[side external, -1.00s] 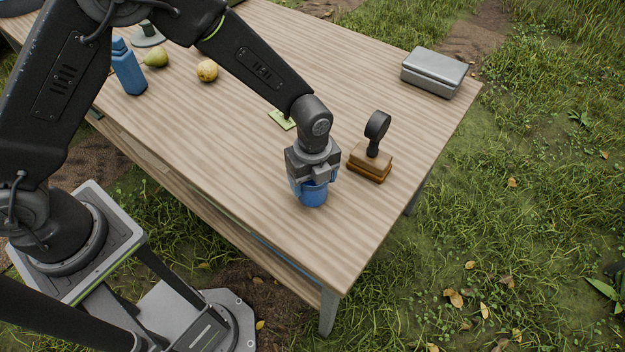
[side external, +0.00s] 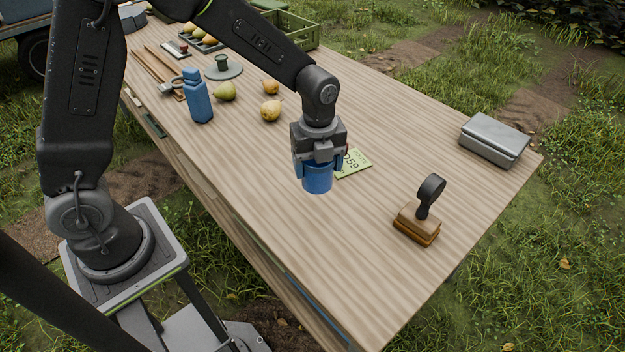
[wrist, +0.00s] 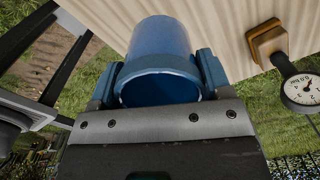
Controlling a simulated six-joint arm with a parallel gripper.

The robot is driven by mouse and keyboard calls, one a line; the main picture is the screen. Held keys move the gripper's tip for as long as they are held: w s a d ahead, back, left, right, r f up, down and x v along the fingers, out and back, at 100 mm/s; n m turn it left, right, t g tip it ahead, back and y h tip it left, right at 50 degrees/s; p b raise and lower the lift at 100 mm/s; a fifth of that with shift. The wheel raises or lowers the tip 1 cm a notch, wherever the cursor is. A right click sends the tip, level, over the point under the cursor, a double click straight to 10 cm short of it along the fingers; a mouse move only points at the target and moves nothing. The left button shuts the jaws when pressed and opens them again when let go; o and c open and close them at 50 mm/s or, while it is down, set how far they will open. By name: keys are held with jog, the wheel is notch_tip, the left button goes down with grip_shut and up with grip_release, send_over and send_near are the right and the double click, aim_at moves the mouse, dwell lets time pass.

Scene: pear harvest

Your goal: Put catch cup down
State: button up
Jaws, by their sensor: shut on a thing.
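The blue catch cup (side external: 318,183) is in the grasp of my gripper (side external: 318,170), upright over the near middle of the table (side external: 250,170). In the wrist view the cup (wrist: 160,40) sits between the two blue fingers of my gripper (wrist: 160,80), its open mouth toward the camera. My gripper is shut on the cup. Whether the cup's base touches the tabletop or hangs just above it I cannot tell.
A green-yellow card (side external: 354,164) lies just right of the cup. A round gauge on a wooden block (side external: 417,222) stands farther right, with a grey metal box (side external: 494,140) behind. A blue bottle (side external: 198,98) and pears (side external: 271,110) are at left. The table's front is clear.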

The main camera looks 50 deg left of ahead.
jog(key=s+a+n, duration=0.2)
jog(key=s+a, duration=0.1)
jog(key=a, duration=0.6)
jog(key=s+a+n, duration=0.1)
jog(key=s+a, duration=0.3)
jog(key=a, duration=0.5)
jog(key=s+a+n, duration=0.2)
jog(key=s+a, duration=0.1)
jog(key=a, duration=0.7)
jog(key=w+d+f, duration=0.4)
jog(key=w+d, duration=0.1)
jog(key=w+d+f, duration=0.2)
jog(key=w+d, duration=0.1)
jog(key=shift+w+d+f, duration=0.1)
jog(key=shift+d+f, duration=0.05)
jog(key=shift+f, duration=2.15)
jog(key=shift+f, duration=0.1)
jog(key=o, duration=0.9)
